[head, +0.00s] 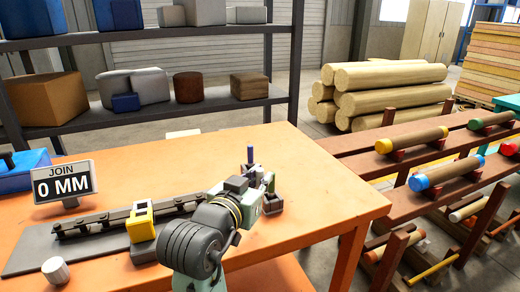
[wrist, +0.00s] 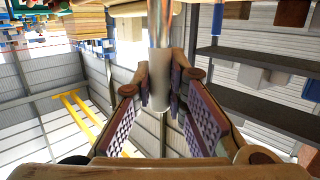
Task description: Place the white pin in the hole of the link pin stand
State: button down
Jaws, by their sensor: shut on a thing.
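My gripper (head: 262,184) is over the right part of the orange table in the head view. In the wrist view my gripper (wrist: 160,92) is shut on the white pin (wrist: 160,78), a smooth pale cylinder between its two pads. A shiny shaft (wrist: 160,25) lines up with the pin's upper end in that view; I cannot tell whether it is part of it. A small dark block (head: 271,204), perhaps the link pin stand, sits close by my gripper. Its hole is hidden. A blue upright pin (head: 250,153) shows just behind my gripper.
A dark chain-like rail lies on a grey plate (head: 40,258) at the left, with a yellow-framed block (head: 141,222) on it. A short white cylinder (head: 56,270) stands at the front left. A "JOIN 0 MM" sign (head: 64,184) stands behind. The table's right side (head: 330,195) is clear.

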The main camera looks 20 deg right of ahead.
jog(key=shift+w+d+f+p, duration=0.55)
jog(key=shift+w+d+f, duration=0.25)
jog(key=shift+w, duration=1.3)
jog(key=shift+w+d+f+p, duration=0.6)
jog(key=shift+w+d+f, duration=0.2)
jog(key=shift+w, duration=1.25)
jog(key=shift+w+d+f+p, duration=0.55)
jog(key=shift+w+d+f, duration=0.2)
jog(key=shift+w, duration=1.35)
jog(key=shift+f, duration=0.15)
jog(key=shift+f, duration=0.15)
jog(key=c, duration=1.6)
grip_release()
